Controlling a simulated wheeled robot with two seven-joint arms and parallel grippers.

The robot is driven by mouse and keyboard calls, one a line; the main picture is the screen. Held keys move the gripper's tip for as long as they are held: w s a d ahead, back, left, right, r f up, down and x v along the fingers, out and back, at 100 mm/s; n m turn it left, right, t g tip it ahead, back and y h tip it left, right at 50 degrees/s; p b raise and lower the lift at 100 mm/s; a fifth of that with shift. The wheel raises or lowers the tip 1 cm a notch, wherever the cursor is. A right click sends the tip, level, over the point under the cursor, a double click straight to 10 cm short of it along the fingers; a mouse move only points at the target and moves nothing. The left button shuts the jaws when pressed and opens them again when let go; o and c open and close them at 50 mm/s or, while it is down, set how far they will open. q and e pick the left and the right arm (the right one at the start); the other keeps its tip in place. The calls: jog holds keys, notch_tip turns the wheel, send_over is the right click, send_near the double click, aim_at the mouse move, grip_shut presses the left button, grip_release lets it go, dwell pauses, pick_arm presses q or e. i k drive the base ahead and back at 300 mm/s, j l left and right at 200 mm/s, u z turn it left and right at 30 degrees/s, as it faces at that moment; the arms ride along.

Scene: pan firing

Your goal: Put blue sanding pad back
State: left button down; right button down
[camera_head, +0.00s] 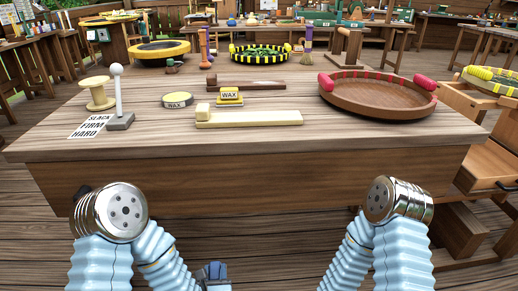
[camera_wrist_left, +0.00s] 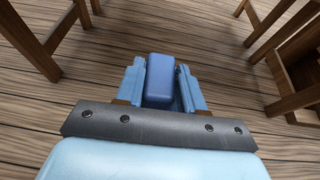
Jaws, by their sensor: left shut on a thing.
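The blue sanding pad (camera_wrist_left: 159,82) is a small rounded block between the two light blue fingers of my left gripper (camera_wrist_left: 161,72). The gripper is shut on it, with the wooden floor below in the left wrist view. In the head view my left gripper (camera_head: 214,273) shows at the bottom edge, low in front of the workbench (camera_head: 260,184), and the pad is hard to make out there. My right gripper is outside both views; only upper parts of my right arm show.
On the workbench are a long pale block (camera_head: 250,118), a yellow wax block (camera_head: 230,97), a round wax tin (camera_head: 178,100), a lever (camera_head: 119,100), a spool (camera_head: 97,93) and a large brown pan (camera_head: 375,92) with red grips. The bench's front strip is clear.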

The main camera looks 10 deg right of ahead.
aim_at(229, 96)
jog(key=i+j+z, duration=0.15)
jog(key=z, duration=0.3)
jog(key=i+j+z, duration=0.1)
jog(key=z, duration=0.3)
jog(key=j+z, duration=0.3)
jog(key=z, duration=0.15)
